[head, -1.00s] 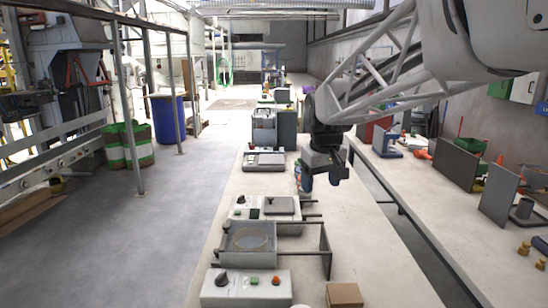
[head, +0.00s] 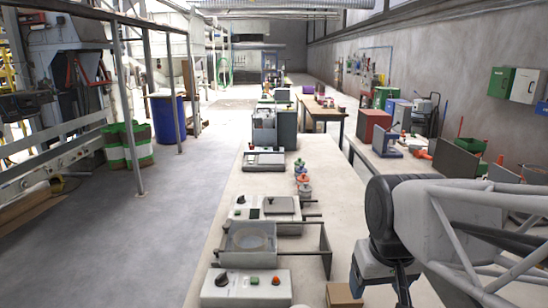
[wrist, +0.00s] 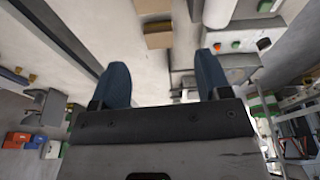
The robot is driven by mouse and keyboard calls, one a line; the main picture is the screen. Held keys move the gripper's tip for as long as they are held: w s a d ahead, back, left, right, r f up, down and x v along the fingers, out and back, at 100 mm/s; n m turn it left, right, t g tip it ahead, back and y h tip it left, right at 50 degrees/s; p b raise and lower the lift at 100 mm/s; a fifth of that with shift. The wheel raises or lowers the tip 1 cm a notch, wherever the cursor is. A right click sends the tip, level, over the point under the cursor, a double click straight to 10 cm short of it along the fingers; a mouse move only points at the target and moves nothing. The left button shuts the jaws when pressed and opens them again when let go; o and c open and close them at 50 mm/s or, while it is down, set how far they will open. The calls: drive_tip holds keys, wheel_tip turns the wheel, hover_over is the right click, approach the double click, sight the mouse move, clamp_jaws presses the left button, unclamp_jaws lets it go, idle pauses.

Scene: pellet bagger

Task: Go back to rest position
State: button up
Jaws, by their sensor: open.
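My gripper shows in the wrist view (wrist: 163,80) with its two blue-tipped fingers wide apart and nothing between them. In the head view my arm's end hangs at the lower right, over the near end of the long bench (head: 345,190). The fingertips cannot be made out clearly there. The wrist view looks at the bench and machines from an inverted angle.
A small cardboard box (head: 342,294) sits at the bench's near end, close to my arm. A control box (head: 246,290), a framed tray (head: 250,243) and several small coloured items (head: 302,176) stand along the bench. A side bench (head: 385,162) runs on the right.

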drive_tip(key=s+f, duration=0.3)
drive_tip(key=s, duration=0.2)
drive_tip(key=shift+s+d+m, duration=0.3)
drive_tip(key=shift+d+m, duration=0.05)
drive_tip(key=shift+m, duration=0.05)
drive_tip(key=shift+f, duration=0.1)
idle(0.7)
